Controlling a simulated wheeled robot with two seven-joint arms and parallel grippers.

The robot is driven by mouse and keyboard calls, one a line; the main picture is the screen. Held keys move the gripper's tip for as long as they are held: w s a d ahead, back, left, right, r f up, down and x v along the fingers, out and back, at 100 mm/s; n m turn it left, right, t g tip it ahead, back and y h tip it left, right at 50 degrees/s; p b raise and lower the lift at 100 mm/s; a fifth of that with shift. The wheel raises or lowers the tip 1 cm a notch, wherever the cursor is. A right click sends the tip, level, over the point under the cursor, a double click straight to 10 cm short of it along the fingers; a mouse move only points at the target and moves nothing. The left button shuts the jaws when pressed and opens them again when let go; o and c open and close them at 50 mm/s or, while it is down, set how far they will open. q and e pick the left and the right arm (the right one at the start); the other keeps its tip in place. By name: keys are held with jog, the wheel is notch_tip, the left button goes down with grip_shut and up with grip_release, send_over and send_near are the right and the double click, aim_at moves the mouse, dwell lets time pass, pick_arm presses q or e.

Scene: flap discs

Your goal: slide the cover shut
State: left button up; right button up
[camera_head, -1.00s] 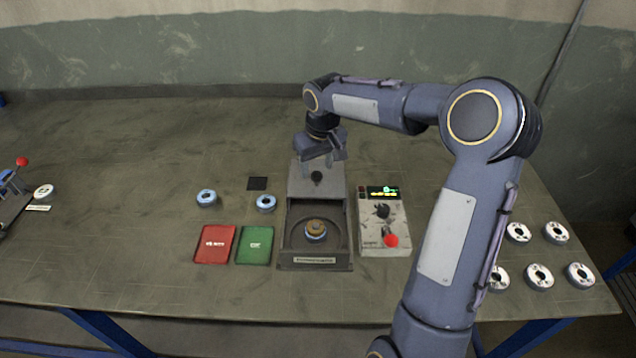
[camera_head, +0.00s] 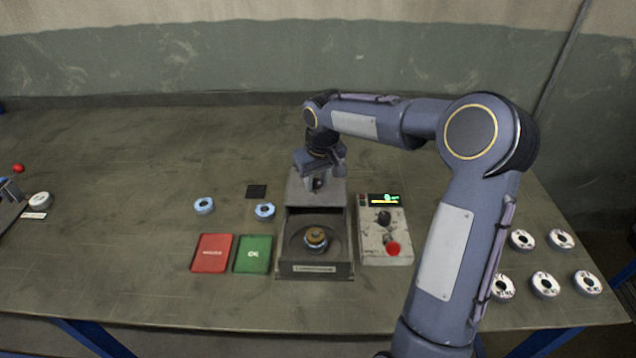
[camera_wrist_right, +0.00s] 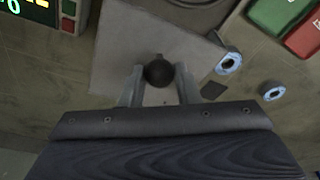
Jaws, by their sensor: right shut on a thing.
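The tester box (camera_head: 316,270) stands at the middle of the table with its front well open. The grey cover (camera_head: 298,196) sits at the back, behind the well. My right gripper (camera_head: 318,180) is lowered over the cover and shut on its dark round knob. In the right wrist view the knob (camera_wrist_right: 158,72) is between the two fingers, above the grey cover (camera_wrist_right: 115,55). My left gripper is out of view.
A control box (camera_head: 384,245) with a red button and lit display stands close on the right. Red (camera_head: 212,253) and green (camera_head: 252,254) pads and two blue-rimmed discs lie left. Several white discs (camera_head: 545,284) lie at far right.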

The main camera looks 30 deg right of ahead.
jog(key=s+a+b, duration=0.4)
jog(key=s+a, duration=0.3)
jog(key=s, duration=0.5)
jog(key=shift+a+b, duration=0.2)
jog(key=shift+b, duration=0.1)
jog(key=o, duration=0.8)
jog(key=shift+c, duration=0.2)
jog(key=shift+r, duration=0.1)
notch_tip(320, 180, up, 8)
jog(key=p, duration=0.6)
jog(key=shift+p, duration=0.35)
jog(key=shift+s, duration=0.1)
